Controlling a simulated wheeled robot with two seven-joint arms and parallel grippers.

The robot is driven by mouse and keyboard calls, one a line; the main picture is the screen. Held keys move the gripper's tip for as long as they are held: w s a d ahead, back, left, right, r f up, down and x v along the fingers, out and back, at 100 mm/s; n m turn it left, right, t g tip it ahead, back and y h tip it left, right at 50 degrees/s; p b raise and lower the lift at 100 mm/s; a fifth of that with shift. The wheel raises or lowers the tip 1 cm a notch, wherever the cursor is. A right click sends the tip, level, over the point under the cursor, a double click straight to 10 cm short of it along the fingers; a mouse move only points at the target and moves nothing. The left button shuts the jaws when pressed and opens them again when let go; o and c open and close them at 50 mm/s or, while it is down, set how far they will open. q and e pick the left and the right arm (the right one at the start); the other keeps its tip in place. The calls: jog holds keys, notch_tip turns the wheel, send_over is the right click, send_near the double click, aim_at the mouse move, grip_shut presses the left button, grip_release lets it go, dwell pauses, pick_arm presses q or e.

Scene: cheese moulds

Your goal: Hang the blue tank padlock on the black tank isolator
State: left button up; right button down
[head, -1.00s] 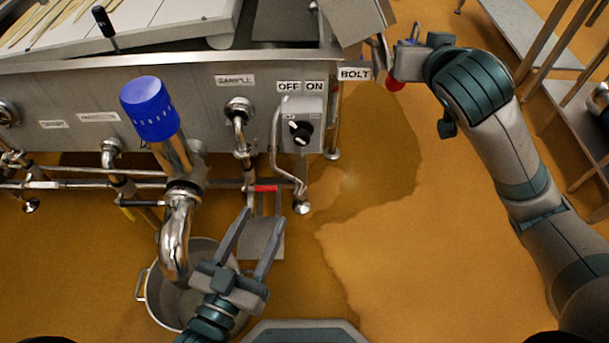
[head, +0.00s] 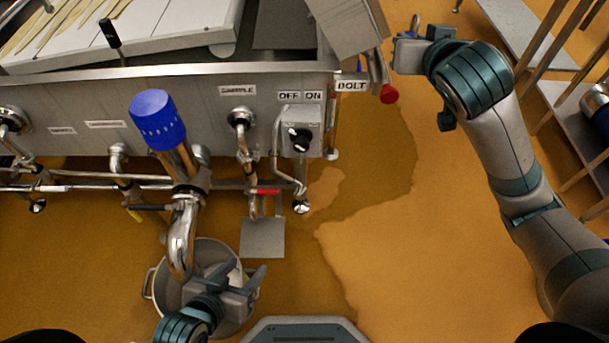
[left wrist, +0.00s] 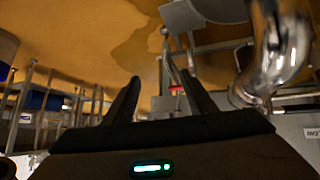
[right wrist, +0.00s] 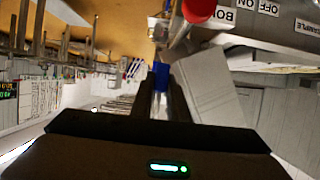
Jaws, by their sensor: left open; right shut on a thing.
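The black tank isolator (head: 300,139) is a black rotary knob on a grey box under the OFF and ON labels, on the front of the steel tank. My right gripper (head: 399,53) is up by the tank's right corner, to the right of and above the isolator. It is shut on the blue padlock, whose blue body (right wrist: 161,76) shows between the fingers in the right wrist view. A grey loop, apparently its shackle, sticks up at the gripper in the head view. My left gripper (head: 240,277) is open and empty, low over the pot.
A red knob (head: 389,94) hangs by the BOLT label, just below my right gripper. A blue-capped valve (head: 157,120) and steel pipes stand left of the isolator. A pot (head: 151,285) is on the floor.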

jog(key=shift+f, duration=0.1)
jog(key=shift+f+b, duration=0.1)
jog(key=shift+b, duration=0.25)
notch_tip(320, 180, down, 3)
jog(key=b, duration=0.2)
jog(key=shift+b, duration=0.3)
pick_arm(q)
jog(key=w+d+r+t+h+b, duration=0.1)
jog(key=w+d+r+t, duration=0.1)
jog(key=r+t, duration=0.2)
jog(key=w+d+r+t+h+b, duration=0.1)
jog(key=w+d+r+t+h, duration=0.1)
jog(key=r+t, duration=0.3)
jog(key=shift+d+r+t+h, duration=0.3)
jog(key=shift+d+r, duration=0.45)
jog(key=shift+r, duration=1.65)
pick_arm(e)
jog(key=shift+f, duration=1.1)
pick_arm(q)
jog(key=shift+c, duration=0.6)
